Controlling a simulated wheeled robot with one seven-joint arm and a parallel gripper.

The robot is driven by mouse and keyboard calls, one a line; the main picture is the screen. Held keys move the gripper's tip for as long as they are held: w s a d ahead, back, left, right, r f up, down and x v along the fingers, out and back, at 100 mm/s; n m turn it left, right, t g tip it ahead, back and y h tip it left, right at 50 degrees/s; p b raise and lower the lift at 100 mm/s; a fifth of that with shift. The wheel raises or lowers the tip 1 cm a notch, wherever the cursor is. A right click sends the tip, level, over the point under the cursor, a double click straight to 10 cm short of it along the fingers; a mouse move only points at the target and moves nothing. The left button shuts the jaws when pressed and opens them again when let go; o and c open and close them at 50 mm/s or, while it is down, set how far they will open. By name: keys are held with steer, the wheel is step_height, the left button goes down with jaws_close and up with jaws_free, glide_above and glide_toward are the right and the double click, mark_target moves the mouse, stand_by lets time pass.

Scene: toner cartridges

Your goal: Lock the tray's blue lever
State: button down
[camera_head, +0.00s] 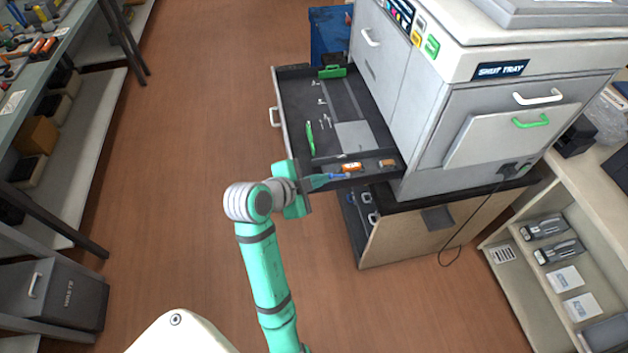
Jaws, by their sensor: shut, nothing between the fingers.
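The tray (335,100) is a dark drawer pulled out from the left side of the grey printer. My gripper (324,180) is at the tray's near edge, pointing right, with its fingers shut and empty. A small blue piece (340,176), which looks like the blue lever, shows at the fingertips beside an orange part (351,167). The fingers and the blue piece overlap in the picture, so I cannot tell whether they touch or how the lever is turned.
Inside the tray are green levers (311,137) and (333,72), and a brown-orange block (388,163) at the near right. The printer (420,110) stands right of the tray, above a cabinet (410,232). Shelves line both sides. The wooden floor (190,110) left of the tray is clear.

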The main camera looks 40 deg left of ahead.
steer(key=shift+w+a+f, duration=0.25)
steer(key=shift+w+f, duration=0.65)
steer(key=shift+f, duration=0.15)
steer(key=shift+w+a+f, duration=0.3)
steer(key=shift+w+f, duration=0.6)
steer(key=shift+f, duration=0.1)
steer(key=shift+w+a+f, duration=0.25)
steer(key=shift+w+f, duration=0.65)
steer(key=shift+f, duration=0.15)
